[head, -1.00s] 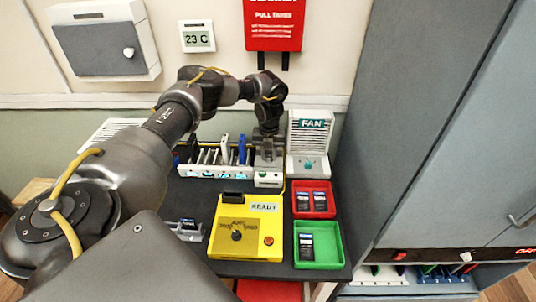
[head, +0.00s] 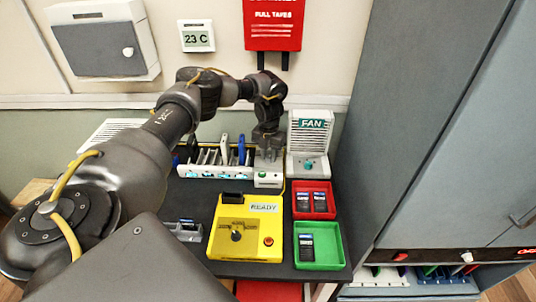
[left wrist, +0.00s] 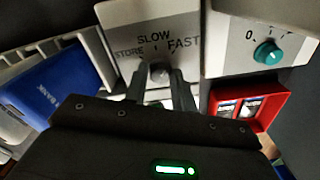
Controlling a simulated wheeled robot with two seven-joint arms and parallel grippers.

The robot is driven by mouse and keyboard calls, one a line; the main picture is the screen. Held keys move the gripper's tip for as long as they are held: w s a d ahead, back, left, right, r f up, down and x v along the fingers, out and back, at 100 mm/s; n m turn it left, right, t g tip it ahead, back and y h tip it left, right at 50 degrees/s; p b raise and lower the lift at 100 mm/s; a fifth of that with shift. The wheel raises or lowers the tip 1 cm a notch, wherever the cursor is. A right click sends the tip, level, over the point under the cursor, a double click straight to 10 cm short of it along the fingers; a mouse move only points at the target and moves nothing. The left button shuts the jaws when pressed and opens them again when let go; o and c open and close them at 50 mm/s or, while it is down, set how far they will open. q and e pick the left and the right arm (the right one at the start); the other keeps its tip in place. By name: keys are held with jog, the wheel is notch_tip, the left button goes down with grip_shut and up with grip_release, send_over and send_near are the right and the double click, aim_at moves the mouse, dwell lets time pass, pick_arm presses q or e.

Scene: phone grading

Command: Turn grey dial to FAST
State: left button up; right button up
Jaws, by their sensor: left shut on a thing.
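The grey dial (left wrist: 158,72) is on a pale panel (left wrist: 125,20) marked STORE, SLOW and FAST, seen in the left wrist view. FAST is at the upper right of the dial, SLOW above it, STORE at the left. My left gripper (left wrist: 160,80) is shut on the dial, one finger on each side. The fingers cover part of the dial, and I cannot tell exactly which mark it points to. In the head view my left gripper (head: 268,142) reaches down at the back of the table and hides the dial. My right gripper is not in view.
The fan unit (head: 308,130) with a teal knob stands just right of the gripper. A rack (head: 205,172) with upright cards stands to the left. In front are a yellow box (head: 222,243), a red tray (head: 328,188) and a green tray (head: 341,247). A tall grey cabinet (head: 440,130) bounds the right.

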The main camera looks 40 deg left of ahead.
aim_at(268, 157)
pick_arm(q)
jog(key=shift+s+d+f, duration=0.1)
jog(key=shift+s+f, duration=0.15)
jog(key=o, duration=0.7)
jog(key=shift+o, duration=1.5)
jog(key=shift+w+r, duration=0.1)
jog(key=shift+r, duration=0.05)
jog(key=shift+r, duration=0.1)
jog(key=shift+w+r, duration=0.15)
jog(key=shift+r, duration=0.25)
notch_tip(268, 157, up, 10)
jog(key=shift+b, duration=0.45)
